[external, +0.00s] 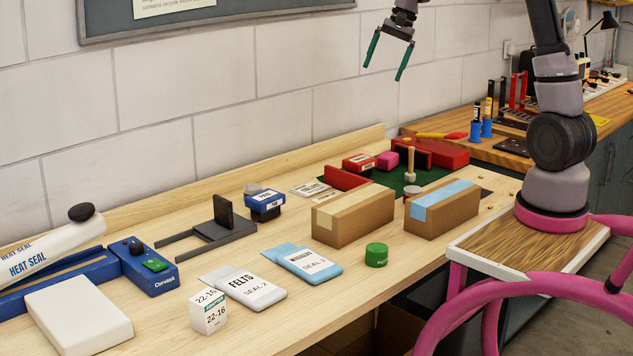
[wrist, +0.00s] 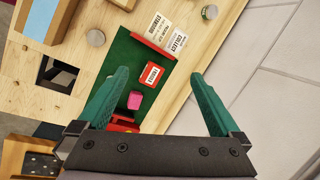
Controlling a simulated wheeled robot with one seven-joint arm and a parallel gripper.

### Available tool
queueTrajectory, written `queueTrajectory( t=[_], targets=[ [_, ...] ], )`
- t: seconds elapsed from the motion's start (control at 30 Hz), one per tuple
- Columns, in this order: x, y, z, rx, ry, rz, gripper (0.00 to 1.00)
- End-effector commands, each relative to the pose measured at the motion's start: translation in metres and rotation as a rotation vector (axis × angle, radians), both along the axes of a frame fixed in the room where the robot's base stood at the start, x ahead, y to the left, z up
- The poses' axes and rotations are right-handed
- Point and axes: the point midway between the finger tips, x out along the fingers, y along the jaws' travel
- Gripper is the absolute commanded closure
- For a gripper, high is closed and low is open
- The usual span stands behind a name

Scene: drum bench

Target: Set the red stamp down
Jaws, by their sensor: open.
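The red stamp (external: 359,163), a red block with a white label, sits on the green mat (external: 397,180) at the back of the bench. In the wrist view the red stamp (wrist: 152,75) shows between my fingers, label up, on the mat (wrist: 122,56). My gripper (external: 385,71) is open and empty, with green fingers, high above the bench and well clear of the stamp. The open fingers also frame the wrist view (wrist: 158,72). The stamp's underside is hidden.
A pink block (external: 387,160) sits close to the red stamp. Red walls (external: 346,179) edge the mat. Two cardboard boxes (external: 352,216) stand in front. A blue stamp (external: 265,202), a grey stand (external: 213,234) and pouches (external: 303,261) lie left. The air around my gripper is free.

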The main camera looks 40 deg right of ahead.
Motion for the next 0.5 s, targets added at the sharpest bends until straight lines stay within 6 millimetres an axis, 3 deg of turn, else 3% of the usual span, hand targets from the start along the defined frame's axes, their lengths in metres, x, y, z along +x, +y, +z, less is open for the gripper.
queueTrajectory(
  t=[0.03,0.2,0.33,0.5],
  targets=[
    [-0.023,0.01,0.021,-0.021,-0.047,0.046,0.0],
    [-0.096,0.035,0.064,-0.105,-0.183,0.201,0.0],
    [-0.155,0.051,0.081,-0.175,-0.287,0.318,0.0],
    [-0.226,0.065,0.085,-0.272,-0.412,0.459,0.0]
  ],
)
